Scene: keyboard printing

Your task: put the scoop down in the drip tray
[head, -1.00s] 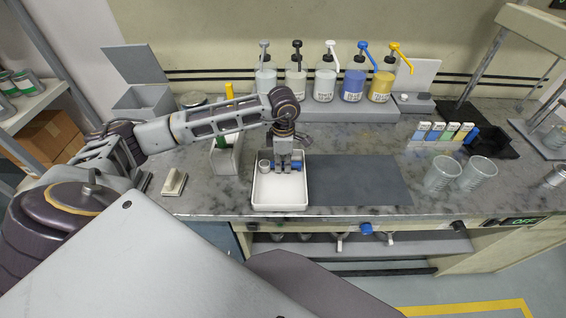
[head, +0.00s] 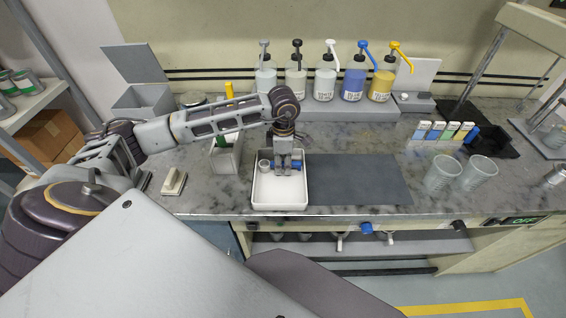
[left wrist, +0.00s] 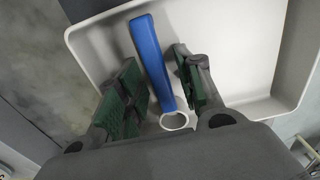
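The scoop has a small grey cup (head: 265,166) and a blue handle (head: 297,165). It is inside the white drip tray (head: 279,206), near the tray's back edge, and appears to lie on its floor. My left gripper (head: 283,172) points down into the tray over the scoop. In the left wrist view the blue handle (left wrist: 153,62) runs between the two green-padded fingers (left wrist: 160,88), with a gap on each side, so the gripper is open around it. The cup (left wrist: 174,121) is close to the gripper body, which partly covers it. My right gripper is not in view.
A dark mat (head: 358,180) lies right of the tray. A grey holder (head: 226,158) stands close on its left, and a small pale block (head: 174,182) lies further left. Pump bottles (head: 325,78) line the back. Two clear cups (head: 459,174) stand at the right.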

